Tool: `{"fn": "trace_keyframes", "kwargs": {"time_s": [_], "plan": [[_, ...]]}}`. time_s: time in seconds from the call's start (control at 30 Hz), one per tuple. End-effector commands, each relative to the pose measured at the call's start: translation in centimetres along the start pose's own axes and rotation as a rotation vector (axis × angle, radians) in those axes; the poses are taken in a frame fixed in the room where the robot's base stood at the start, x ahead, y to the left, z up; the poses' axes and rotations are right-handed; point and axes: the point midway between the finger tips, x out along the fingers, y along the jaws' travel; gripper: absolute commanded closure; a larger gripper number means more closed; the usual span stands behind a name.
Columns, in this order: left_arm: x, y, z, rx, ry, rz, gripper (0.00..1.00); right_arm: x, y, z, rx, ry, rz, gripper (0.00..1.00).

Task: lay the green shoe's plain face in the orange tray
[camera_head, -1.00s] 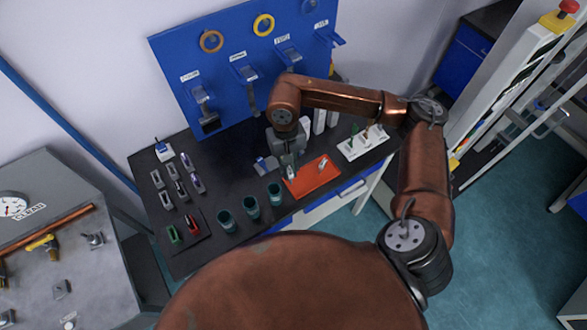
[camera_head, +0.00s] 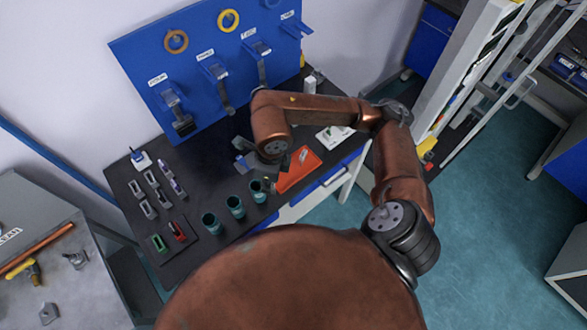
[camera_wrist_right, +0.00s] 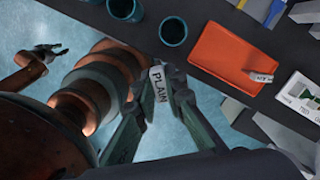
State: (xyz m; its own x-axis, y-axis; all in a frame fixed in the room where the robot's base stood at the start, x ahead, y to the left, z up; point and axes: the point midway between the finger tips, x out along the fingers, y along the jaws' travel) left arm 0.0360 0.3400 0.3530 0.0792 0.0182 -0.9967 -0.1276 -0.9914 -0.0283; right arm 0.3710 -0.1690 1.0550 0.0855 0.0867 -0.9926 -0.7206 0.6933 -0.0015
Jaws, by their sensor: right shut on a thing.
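The plain face (camera_wrist_right: 158,85), a small pale piece lettered PLAIN, is between the fingertips of my right gripper (camera_wrist_right: 163,80) in the right wrist view. The fingers are shut on it, near the bench's front edge and apart from the tray. The orange tray (camera_head: 299,170) lies flat on the bench; it also shows in the right wrist view (camera_wrist_right: 228,58). One small labelled piece (camera_wrist_right: 261,76) lies in it. The green shoe (camera_head: 158,243) stands at the bench's left front beside a red shoe (camera_head: 178,232). My left gripper (camera_wrist_right: 47,50) is small at the wrist view's left; its opening is unclear.
Three teal cups (camera_head: 235,207) stand along the front edge, the rightmost close to my right gripper. A white labelled holder (camera_head: 333,137) stands beyond the tray. Grey holders (camera_head: 148,208) fill the left side. A blue tool board (camera_head: 205,65) rises behind.

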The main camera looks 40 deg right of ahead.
Motion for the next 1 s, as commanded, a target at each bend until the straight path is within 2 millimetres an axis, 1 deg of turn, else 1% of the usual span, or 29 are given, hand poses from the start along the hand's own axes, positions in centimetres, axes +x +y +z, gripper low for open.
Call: {"fn": "trace_keyframes", "kwargs": {"time_s": [0.1,0.2,0.3,0.47,0.57,0.67,0.97,1.0], "plan": [[0.1,0.0,0.1,0.0,-0.001,0.0,0.72,-0.2,0.6,-0.1,0.235,-0.002,-0.029,1.0],[0.2,0.0,0.1,0.0,-0.001,0.0,0.72,-0.3,1.0,-0.1,0.415,-0.001,-0.05,1.0],[0.3,0.0,0.1,0.0,-0.001,0.0,0.72,-0.4,1.2,-0.2,0.558,-0.001,-0.068,1.0],[0.3,0.0,0.1,0.0,-0.001,0.0,0.72,-0.5,1.4,-0.4,0.69,0.001,-0.084,1.0],[0.3,0.0,0.1,0.0,-0.001,0.0,0.72,-0.2,0.8,-0.5,0.724,0.003,-0.087,1.0],[0.3,0.0,0.1,0.0,-0.001,0.0,0.72,0.5,-0.9,-0.9,0.732,0.007,-0.09,1.0],[0.0,-0.1,0.0,0.0,0.001,-0.001,0.72,3.5,-7.9,-2.1,0.731,0.007,-0.089,1.0],[0.0,-0.1,0.0,0.0,0.001,-0.001,0.72,4.3,-8.4,-2.2,0.729,0.008,-0.086,1.0]]}}
